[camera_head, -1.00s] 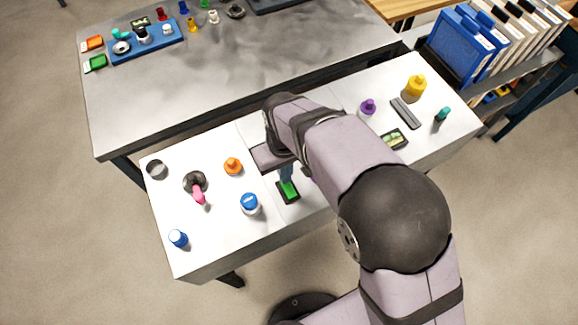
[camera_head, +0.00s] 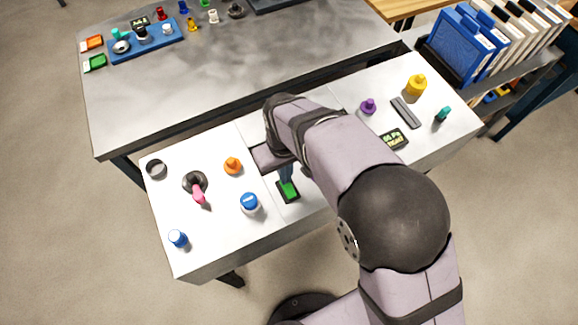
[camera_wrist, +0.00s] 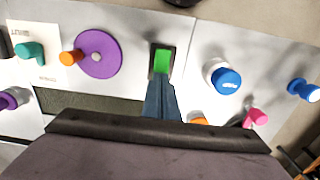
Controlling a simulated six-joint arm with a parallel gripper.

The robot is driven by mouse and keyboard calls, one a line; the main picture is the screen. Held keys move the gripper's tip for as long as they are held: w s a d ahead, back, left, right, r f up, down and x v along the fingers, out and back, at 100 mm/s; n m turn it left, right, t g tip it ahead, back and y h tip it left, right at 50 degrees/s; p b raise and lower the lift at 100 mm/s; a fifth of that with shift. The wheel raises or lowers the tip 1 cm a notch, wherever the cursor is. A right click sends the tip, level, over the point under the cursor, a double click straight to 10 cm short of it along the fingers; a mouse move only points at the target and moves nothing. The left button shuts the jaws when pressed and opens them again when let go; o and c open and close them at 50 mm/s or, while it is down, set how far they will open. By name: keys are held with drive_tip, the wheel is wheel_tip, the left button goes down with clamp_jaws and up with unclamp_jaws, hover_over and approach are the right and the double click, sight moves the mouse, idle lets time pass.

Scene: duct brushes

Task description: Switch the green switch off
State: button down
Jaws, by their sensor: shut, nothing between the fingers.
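The green switch (camera_head: 289,192) is a bright green rocker in a dark frame on the white panel, near its front middle. It also shows in the wrist view (camera_wrist: 162,60), upper middle. My gripper (camera_head: 286,179) points down at the switch, with its blue-grey fingers together and nothing held. In the wrist view the fingertips (camera_wrist: 161,80) reach the near edge of the rocker and overlap it in the picture. Whether they press on it cannot be told. The fingers hide part of the switch frame.
A blue-capped knob (camera_head: 250,203) and an orange knob (camera_head: 232,166) stand left of the switch. A pink-handled lever (camera_head: 198,192) is farther left. A small display (camera_head: 394,139) and a purple knob (camera_head: 368,106) lie to the right. A grey table (camera_head: 240,60) stands behind.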

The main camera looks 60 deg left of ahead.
drive_tip(key=shift+f+b, duration=0.3)
drive_tip(key=shift+f, duration=0.35)
drive_tip(key=shift+r, duration=0.15)
wheel_tip(320, 180, up, 7)
drive_tip(key=p, duration=0.5)
drive_tip(key=shift+p, duration=0.3)
idle(0.3)
idle(0.4)
